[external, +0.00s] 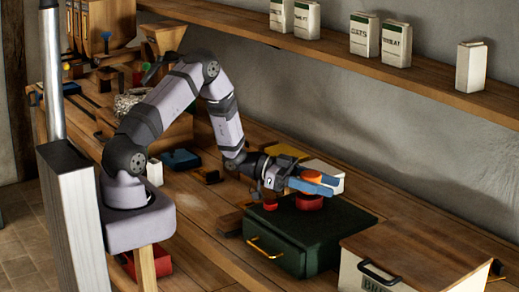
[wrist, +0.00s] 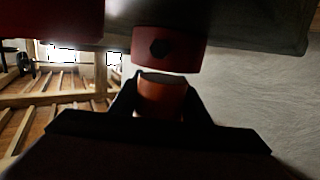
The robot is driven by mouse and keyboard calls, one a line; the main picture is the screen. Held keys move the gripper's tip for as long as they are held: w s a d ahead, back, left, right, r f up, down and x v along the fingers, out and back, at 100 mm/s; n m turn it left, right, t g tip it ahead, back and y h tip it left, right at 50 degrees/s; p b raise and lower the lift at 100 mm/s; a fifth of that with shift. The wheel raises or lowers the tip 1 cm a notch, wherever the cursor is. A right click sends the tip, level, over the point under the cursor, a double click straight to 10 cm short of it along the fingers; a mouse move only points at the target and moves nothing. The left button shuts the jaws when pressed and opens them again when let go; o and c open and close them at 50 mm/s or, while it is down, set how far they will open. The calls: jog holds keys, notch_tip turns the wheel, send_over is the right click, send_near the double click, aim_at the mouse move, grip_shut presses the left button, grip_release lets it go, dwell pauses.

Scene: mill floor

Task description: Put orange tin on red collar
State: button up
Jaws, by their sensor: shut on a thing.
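The orange tin (external: 312,176) is held between the blue fingers of my gripper (external: 316,184), which is shut on it. A red collar (external: 309,202) sits on top of the dark green box (external: 325,232), just below the tin in the external view. In the wrist view, the tin (wrist: 162,97) is between the dark fingers, and the red collar (wrist: 168,48) is close to its end. Whether they touch is hard to tell. The fingers hide part of the tin.
Another small red thing (external: 270,205) sits on the green box, left of the collar. A bread bin (external: 415,262) stands at front right. A white block (external: 323,173) and a yellow thing (external: 287,151) are behind the gripper. A shelf (external: 380,72) with cartons runs along the wall.

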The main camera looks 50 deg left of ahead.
jog(key=shift+f, duration=0.45)
jog(key=shift+f, duration=0.15)
jog(key=o, duration=1.1)
jog(key=shift+r, duration=0.25)
jog(key=shift+s+a+f, duration=0.15)
jog(key=shift+s+a, duration=0.05)
jog(key=shift+a, duration=0.1)
jog(key=b+v, duration=0.4)
jog(key=v, duration=0.7)
jog(key=shift+s+a, duration=0.1)
jog(key=shift+a, duration=0.05)
